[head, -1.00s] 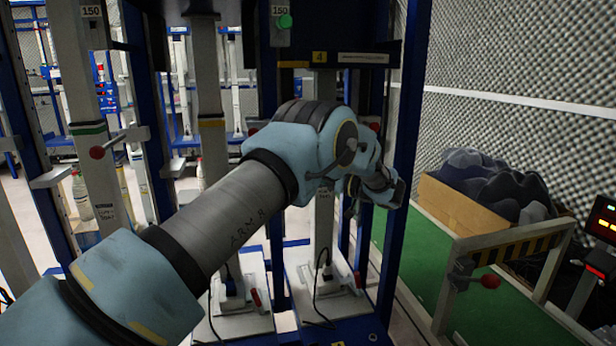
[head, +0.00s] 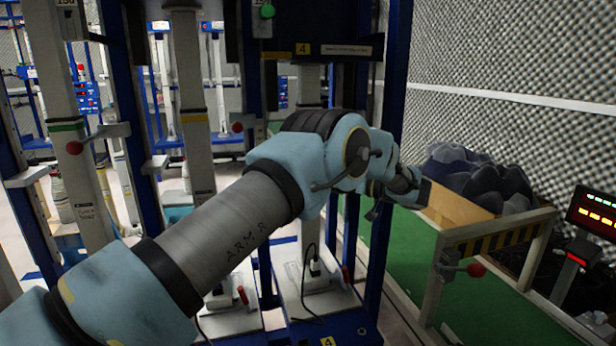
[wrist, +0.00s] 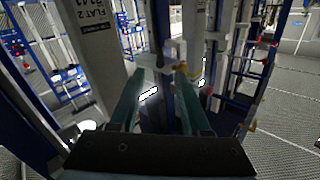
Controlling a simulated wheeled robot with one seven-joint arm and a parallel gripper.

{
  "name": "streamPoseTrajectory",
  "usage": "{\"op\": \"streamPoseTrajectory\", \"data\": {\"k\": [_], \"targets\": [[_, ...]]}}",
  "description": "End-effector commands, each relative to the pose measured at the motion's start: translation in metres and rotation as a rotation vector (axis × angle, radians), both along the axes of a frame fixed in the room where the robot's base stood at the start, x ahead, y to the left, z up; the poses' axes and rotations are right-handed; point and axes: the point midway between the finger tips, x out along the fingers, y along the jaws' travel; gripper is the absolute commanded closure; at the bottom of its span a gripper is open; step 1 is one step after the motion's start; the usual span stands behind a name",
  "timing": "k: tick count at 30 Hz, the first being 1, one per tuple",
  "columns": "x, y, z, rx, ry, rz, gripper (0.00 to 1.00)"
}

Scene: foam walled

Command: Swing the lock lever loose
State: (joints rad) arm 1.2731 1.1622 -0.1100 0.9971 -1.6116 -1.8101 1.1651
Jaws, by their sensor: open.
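I cannot tell which is the lock lever. My arm hides part of the post marked 4 (head: 308,85), and any lever there is not visible. My gripper (head: 418,192) is at the right of that post, above the green floor strip. In the wrist view its two teal fingers (wrist: 157,98) are apart with nothing held between them. A pale post and bracket (wrist: 152,62) stand beyond the fingertips.
Blue uprights (head: 385,150) stand close to my arm. A box of dark foam pieces (head: 460,207) stands behind the striped gate frame (head: 500,238). A display with lit figures (head: 595,208) is at far right. The green floor strip (head: 400,250) is partly clear.

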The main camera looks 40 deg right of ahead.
Motion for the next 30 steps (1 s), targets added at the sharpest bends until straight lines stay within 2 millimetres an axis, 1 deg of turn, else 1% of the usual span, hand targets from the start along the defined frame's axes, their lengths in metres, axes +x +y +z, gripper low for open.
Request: {"op": "streamPoseTrajectory", "data": {"k": [1, 4, 13, 14, 17, 19, 20, 23, 26, 30], "targets": [[-0.005, -0.003, -0.001, 0.000, 0.000, -0.001, 0.53], [-0.011, -0.006, 0.000, -0.001, 0.000, 0.000, 0.53], [-0.013, -0.007, 0.000, 0.000, 0.000, 0.001, 0.53], [-0.013, -0.007, 0.001, 0.000, 0.000, 0.001, 0.55], [-0.011, -0.006, 0.005, -0.016, 0.004, -0.007, 0.66], [-0.007, -0.005, 0.014, -0.057, 0.015, -0.027, 0.74], [-0.004, -0.004, 0.018, -0.085, 0.023, -0.040, 0.78], [0.005, 0.001, 0.041, -0.234, 0.067, -0.100, 0.89], [0.008, 0.011, 0.061, -0.436, 0.137, -0.156, 1.00], [-0.003, 0.028, 0.081, -0.711, 0.237, -0.186, 1.00]]}}
